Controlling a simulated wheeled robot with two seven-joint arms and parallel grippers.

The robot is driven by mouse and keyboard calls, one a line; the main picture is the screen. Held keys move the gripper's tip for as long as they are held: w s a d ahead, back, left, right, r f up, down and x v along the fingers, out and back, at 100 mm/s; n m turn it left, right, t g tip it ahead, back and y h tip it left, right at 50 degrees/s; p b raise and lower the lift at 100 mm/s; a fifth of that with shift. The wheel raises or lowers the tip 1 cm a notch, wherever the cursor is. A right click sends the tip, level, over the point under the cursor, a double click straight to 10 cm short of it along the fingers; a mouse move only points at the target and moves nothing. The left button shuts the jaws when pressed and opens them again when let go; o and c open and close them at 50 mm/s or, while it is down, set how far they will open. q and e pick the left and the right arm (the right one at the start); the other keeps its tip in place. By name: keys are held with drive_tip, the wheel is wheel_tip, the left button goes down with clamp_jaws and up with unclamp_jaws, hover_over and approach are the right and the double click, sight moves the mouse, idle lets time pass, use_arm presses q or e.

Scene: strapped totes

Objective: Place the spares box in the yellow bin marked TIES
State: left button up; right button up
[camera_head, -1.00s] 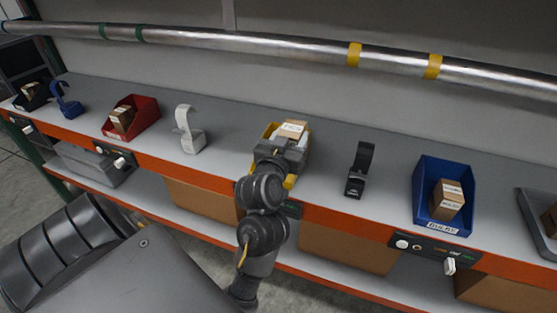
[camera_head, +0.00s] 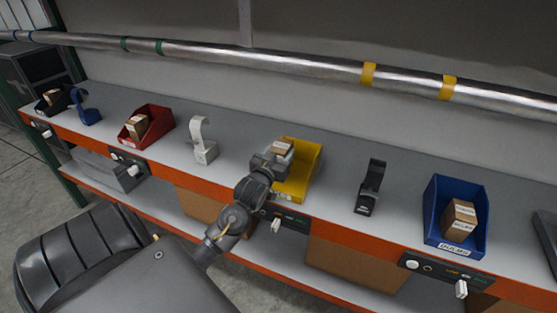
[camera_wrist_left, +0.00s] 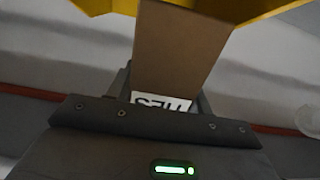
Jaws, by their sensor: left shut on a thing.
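The spares box (camera_head: 282,147) is a small brown carton with a white label. My left gripper (camera_head: 271,160) is shut on it at the left side of the yellow bin (camera_head: 309,163). In the left wrist view the box (camera_wrist_left: 178,50) rises from between the jaws, its label partly hidden, and yellow bin wall (camera_wrist_left: 240,8) shows beyond it. I cannot tell whether the box is over the bin's rim or just beside it. The visible inside of the bin looks empty. My arm hides part of its front, and its marking is not readable. My right gripper is not in view.
On the shelf, a white hooked stand (camera_head: 203,142) is to the left and a black one (camera_head: 370,187) to the right. A red bin (camera_head: 160,117) and a blue bin (camera_head: 438,205) hold cartons. A metal pipe (camera_head: 290,63) runs along the back.

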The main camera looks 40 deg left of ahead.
use_arm(q)
drive_tip(key=shift+a+f, duration=0.15)
wheel_tip(320, 180, down, 3)
drive_tip(key=shift+r+p, duration=0.1)
drive_tip(key=shift+p, duration=0.55)
drive_tip(key=shift+f, duration=0.25)
drive_tip(key=shift+f+b, duration=0.3)
drive_tip(key=shift+f, duration=0.3)
drive_tip(key=o, duration=1.1)
drive_tip(key=shift+r, duration=0.1)
drive_tip(key=shift+a, duration=0.15)
